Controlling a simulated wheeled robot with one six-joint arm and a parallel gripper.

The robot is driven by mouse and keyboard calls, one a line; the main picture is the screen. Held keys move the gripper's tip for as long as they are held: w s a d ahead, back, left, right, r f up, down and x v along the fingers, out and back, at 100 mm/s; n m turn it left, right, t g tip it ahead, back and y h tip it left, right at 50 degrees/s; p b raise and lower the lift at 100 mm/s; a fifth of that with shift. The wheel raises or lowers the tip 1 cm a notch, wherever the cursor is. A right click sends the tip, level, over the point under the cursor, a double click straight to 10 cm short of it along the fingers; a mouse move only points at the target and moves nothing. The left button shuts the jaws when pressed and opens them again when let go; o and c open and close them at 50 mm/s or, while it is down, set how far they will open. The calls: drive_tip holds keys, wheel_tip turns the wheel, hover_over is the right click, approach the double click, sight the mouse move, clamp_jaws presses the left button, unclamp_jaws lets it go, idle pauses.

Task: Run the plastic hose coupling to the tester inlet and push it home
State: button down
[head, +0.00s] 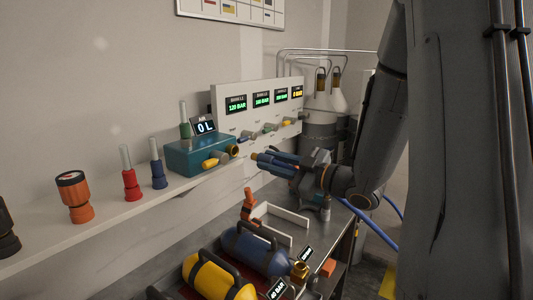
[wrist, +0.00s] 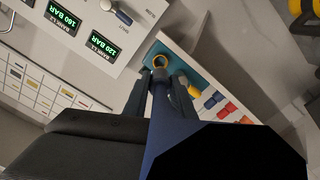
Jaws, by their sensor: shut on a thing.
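The tester is a teal box (head: 190,158) on the shelf, with an "AIR 0 L" display on top and a yellow handle (head: 214,160) on its front. Its inlet (head: 234,150) is a brass ring at the right end, and it also shows in the wrist view (wrist: 160,61). My gripper (head: 276,161) is shut on the hose coupling (head: 257,156), whose tip points left at the inlet. A small gap shows between tip and inlet in the head view. In the wrist view the coupling (wrist: 159,82) sits between the fingers, below the ring; its depth is unclear. A blue hose (head: 362,214) trails behind my wrist.
A panel (head: 226,90) with pressure displays and several ports stands right of the tester. Red and blue fittings (head: 131,184) and an orange-black one (head: 74,197) stand on the left shelf. Yellow (head: 210,278) and blue (head: 258,250) cylinders lie below.

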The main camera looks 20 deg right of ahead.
sight(252, 156)
drive_tip(key=shift+s+d, duration=0.1)
drive_tip(key=shift+s, duration=0.1)
drive_tip(key=shift+b+x, duration=0.45)
drive_tip(key=shift+x, duration=2.45)
drive_tip(key=shift+x, duration=1.6)
drive_tip(key=c, duration=1.4)
unclamp_jaws()
drive_tip(key=shift+d, duration=0.1)
drive_tip(key=b+v, duration=0.2)
drive_tip(key=v, duration=0.5)
drive_tip(key=shift+s+d+b, duration=0.2)
drive_tip(key=shift+s+b, duration=0.15)
